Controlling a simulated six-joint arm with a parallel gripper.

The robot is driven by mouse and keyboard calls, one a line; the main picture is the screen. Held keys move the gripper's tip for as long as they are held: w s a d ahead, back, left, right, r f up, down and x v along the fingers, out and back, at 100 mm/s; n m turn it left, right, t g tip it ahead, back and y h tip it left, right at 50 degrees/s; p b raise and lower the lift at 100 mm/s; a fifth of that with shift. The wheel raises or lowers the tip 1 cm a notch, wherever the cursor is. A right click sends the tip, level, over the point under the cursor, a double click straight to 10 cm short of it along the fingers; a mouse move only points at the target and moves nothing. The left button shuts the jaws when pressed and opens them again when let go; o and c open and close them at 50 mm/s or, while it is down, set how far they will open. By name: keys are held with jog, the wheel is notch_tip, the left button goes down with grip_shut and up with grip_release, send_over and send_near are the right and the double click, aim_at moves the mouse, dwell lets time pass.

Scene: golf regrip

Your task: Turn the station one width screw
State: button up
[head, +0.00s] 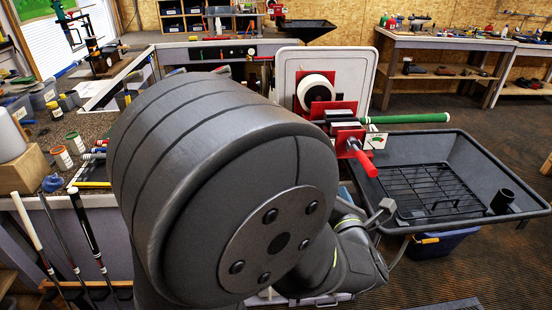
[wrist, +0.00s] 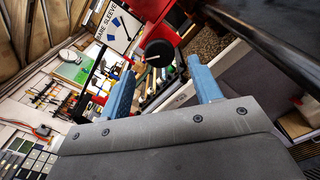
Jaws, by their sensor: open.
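In the head view, a red and black clamp station (head: 335,115) stands at the tray's back left edge. A green grip (head: 408,118) sticks out of it to the right, and a red handle (head: 366,162) points down right. A small white card with a green mark sits beside it. In the wrist view, my gripper (wrist: 160,68) is open, its two blue fingers apart. A round black knob (wrist: 156,50) shows between and beyond the fingertips, by red parts. I cannot tell whether it is the width screw or whether the fingers touch it. My arm hides my gripper in the head view.
A black tray (head: 520,190) with a wire rack stands right of the station. A white panel (head: 367,70) is behind it. Several clubs (head: 85,225) lean at the left bench, which holds cups and tools. A sign (wrist: 120,25) reading "BARE SLEEVE" is close above the fingers.

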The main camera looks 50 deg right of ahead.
jog(key=shift+x, duration=2)
jog(key=shift+c, duration=0.5)
jog(key=c, duration=0.9)
jog(key=shift+o, duration=0.2)
jog(key=shift+n, duration=0.8)
jog(key=o, duration=1)
jog(key=shift+c, duration=0.2)
jog(key=v, duration=1.7)
jog(key=shift+s+a, duration=0.15)
jog(key=shift+s, duration=0.05)
